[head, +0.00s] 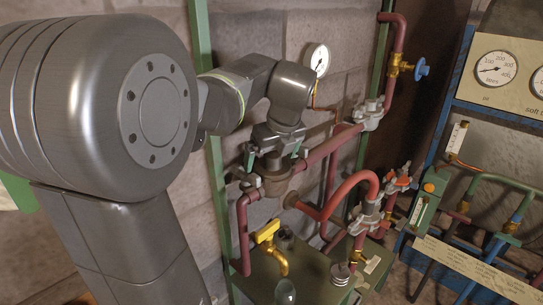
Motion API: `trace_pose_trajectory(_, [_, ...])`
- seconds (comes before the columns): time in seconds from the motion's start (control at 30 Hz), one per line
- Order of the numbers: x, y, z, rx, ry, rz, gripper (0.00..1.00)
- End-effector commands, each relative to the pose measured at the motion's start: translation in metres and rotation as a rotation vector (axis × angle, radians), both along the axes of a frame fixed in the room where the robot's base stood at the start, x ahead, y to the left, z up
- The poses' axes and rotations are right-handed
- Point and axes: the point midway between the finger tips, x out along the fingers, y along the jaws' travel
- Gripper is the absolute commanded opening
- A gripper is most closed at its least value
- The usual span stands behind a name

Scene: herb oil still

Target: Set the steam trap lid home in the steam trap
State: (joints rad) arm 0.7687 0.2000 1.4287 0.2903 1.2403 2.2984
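My gripper (273,158) points down in the middle of the head view, right over the steam trap (275,183), a dull bronze-grey pot joined to red pipes. Its two fingers, with green parts, stand apart on the left and right above the trap's top. A small dark grey piece shows between them, low against the trap's mouth. It may be the steam trap lid, but I cannot make out its outline or whether the fingers press on it. The trap's rim is mostly hidden by the gripper, so I cannot tell how the piece sits.
Red pipes (325,152) run close to the right of the gripper. A pressure gauge (317,60) is on the wall behind. A yellow tap (267,231) stands on a green tank (252,280) below. A gauge panel (500,75) is at right.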

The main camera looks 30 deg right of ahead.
Motion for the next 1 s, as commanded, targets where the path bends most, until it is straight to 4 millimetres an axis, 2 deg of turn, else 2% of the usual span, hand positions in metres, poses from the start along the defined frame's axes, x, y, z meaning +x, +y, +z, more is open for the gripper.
trace_pose_trajectory(0.17, [0.0, 0.0, 0.0, 0.001, 0.001, -0.001, 1.0])
trace_pose_trajectory(0.33, [-0.006, -0.001, 0.014, -0.001, -0.001, 0.0, 1.0])
trace_pose_trajectory(0.7, [-0.037, -0.001, 0.09, -0.002, -0.003, -0.002, 1.0])
trace_pose_trajectory(0.83, [-0.046, -0.001, 0.11, -0.001, -0.002, -0.002, 1.0])
trace_pose_trajectory(1.0, [-0.052, -0.001, 0.125, -0.001, -0.001, 0.0, 1.0])
